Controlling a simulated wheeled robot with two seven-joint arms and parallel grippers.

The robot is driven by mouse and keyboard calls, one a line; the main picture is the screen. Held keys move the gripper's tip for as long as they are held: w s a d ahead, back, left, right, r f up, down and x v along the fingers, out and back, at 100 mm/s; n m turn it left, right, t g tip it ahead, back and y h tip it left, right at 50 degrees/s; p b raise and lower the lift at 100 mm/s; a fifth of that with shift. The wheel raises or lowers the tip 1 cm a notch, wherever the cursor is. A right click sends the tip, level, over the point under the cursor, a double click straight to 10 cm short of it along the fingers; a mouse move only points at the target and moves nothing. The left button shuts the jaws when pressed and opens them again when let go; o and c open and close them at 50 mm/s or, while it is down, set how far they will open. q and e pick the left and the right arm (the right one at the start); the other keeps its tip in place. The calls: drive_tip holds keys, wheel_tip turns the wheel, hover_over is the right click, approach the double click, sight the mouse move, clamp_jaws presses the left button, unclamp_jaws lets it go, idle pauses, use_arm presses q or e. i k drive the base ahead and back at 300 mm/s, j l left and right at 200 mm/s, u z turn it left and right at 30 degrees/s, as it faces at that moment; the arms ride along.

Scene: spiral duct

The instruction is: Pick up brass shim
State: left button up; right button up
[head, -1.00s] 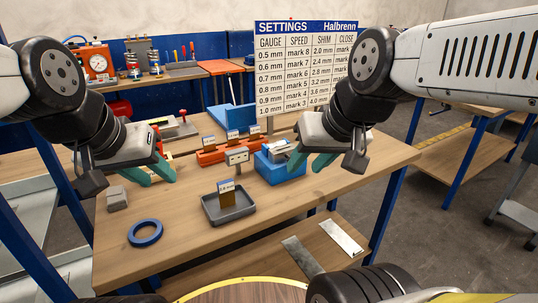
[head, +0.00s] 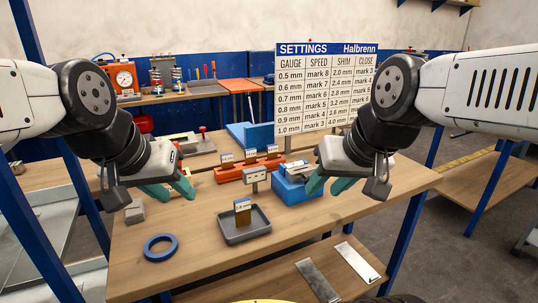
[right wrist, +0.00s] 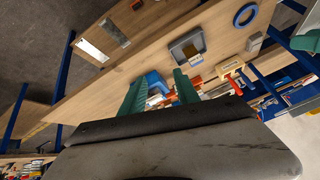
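A small brass piece with a white label (head: 242,216) stands upright in a dark grey tray (head: 262,236) on the wooden workbench. I take it for the brass shim; its label is too small to read surely. The tray also shows in the right wrist view (right wrist: 178,52), with the brass piece (right wrist: 190,50) in it. My left gripper (head: 178,192) is open and empty, above the bench to the left of the tray. My right gripper (head: 328,188) is open and empty, to the right of the tray beside the blue block; its parted fingers (right wrist: 160,95) show in the right wrist view.
An orange rack with labelled pieces (head: 250,170) and a small sign stand behind the tray. A blue block device (head: 297,190) is near my right gripper. A blue ring (head: 160,247) and a grey block (head: 134,212) lie left. A settings board (head: 325,90) stands behind.

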sight(271, 150)
drive_tip(key=i+l+u, duration=0.15)
drive_tip(key=u, duration=0.3)
drive_tip(key=i+l+u, duration=0.1)
drive_tip(key=u, duration=0.3)
drive_tip(key=i+l+u, duration=0.1)
drive_tip(key=l+u, duration=0.15)
drive_tip(key=u, duration=0.2)
